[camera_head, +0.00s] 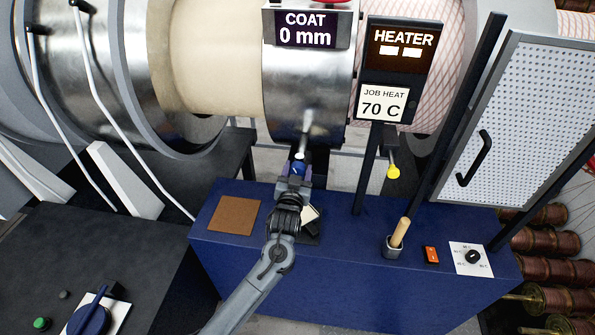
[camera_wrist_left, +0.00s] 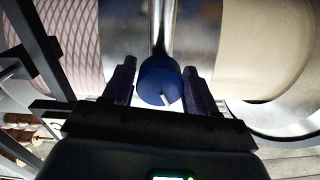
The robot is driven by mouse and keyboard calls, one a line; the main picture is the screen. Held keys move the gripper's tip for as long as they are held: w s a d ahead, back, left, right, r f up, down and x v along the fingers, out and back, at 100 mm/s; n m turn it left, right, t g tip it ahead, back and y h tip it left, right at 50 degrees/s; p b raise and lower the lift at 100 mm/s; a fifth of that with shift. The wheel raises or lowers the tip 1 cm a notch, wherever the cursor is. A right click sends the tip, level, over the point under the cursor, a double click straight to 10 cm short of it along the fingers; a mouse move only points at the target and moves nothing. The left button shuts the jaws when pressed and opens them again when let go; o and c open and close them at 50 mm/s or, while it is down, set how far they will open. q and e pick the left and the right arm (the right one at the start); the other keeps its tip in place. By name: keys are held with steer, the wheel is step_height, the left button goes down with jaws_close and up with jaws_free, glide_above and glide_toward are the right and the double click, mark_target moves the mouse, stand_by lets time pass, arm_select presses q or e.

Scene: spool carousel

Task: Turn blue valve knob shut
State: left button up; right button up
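The blue valve knob (camera_head: 299,165) sits at the lower end of a shiny metal pipe below the coating drum. In the left wrist view the knob (camera_wrist_left: 158,80) is round, with a white pointer mark towards its lower right. My left gripper (camera_head: 297,172) reaches up to it from below. In the wrist view its two dark fingers (camera_wrist_left: 160,78) stand apart, one on each side of the knob and very close to it. I cannot tell whether they touch it. My right gripper is not in view.
A blue bench (camera_head: 335,265) holds a brown pad (camera_head: 235,215), a wooden-handled tool (camera_head: 399,233) in a cup, an orange item (camera_head: 431,254) and a dial plate (camera_head: 472,258). A heater sign (camera_head: 402,45) and a perforated guard (camera_head: 520,120) stand to the right. A blue rotary handle (camera_head: 88,320) lies lower left.

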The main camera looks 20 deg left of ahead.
arm_select(q)
steer(key=c, duration=0.7)
steer(key=n, duration=0.4)
steer(key=o, duration=1.1)
steer(key=shift+s+d, duration=0.1)
steer(key=shift+s, duration=0.35)
steer(key=s, duration=0.3)
steer(key=s+d, duration=0.1)
steer(key=s, duration=0.2)
steer(key=s+d, duration=0.1)
steer(key=s, duration=0.2)
steer(key=shift+s+b, duration=0.35)
steer(key=shift+s, duration=0.05)
